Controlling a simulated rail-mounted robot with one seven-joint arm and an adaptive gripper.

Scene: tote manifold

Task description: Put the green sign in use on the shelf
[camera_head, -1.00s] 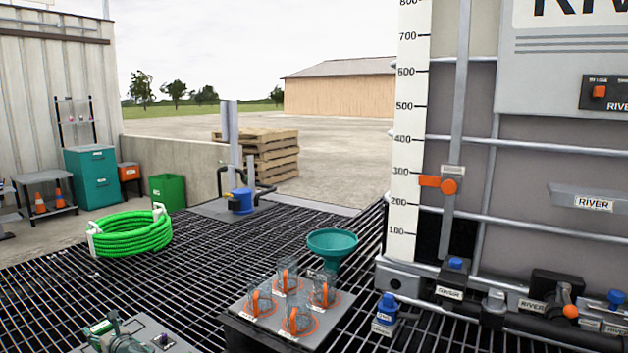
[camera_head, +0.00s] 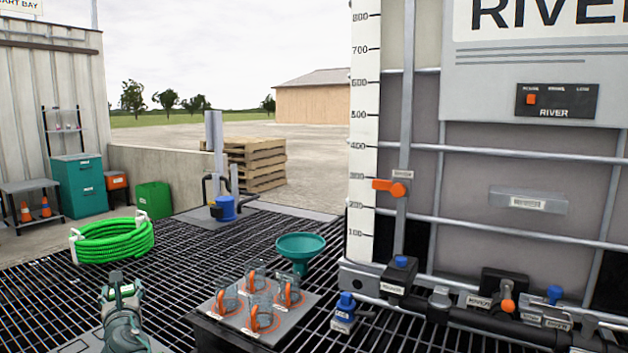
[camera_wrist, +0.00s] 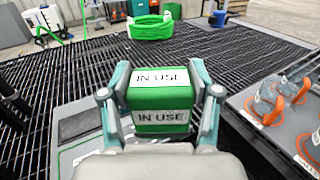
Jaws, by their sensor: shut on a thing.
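My gripper is shut on the green sign (camera_wrist: 161,100), a green block with white "IN USE" labels, held between its two teal-grey fingers in the wrist view (camera_wrist: 160,85). In the head view, my gripper (camera_head: 120,288) is at the lower left, above the dark grating; the sign cannot be made out there. A grey ledge (camera_head: 505,196) with a small white label sticks out from the front of the caged tank at the right, and looks like the shelf. The gripper is well to the left of it and lower in the picture. The ledge's top looks bare.
A platform (camera_head: 300,318) with several clear jugs with orange handles and a teal funnel (camera_head: 300,250) stand between gripper and tank. Pipes, valves and a blue-capped bottle (camera_head: 344,312) line the tank's foot. A green hose coil (camera_head: 112,242) lies on the grating at left.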

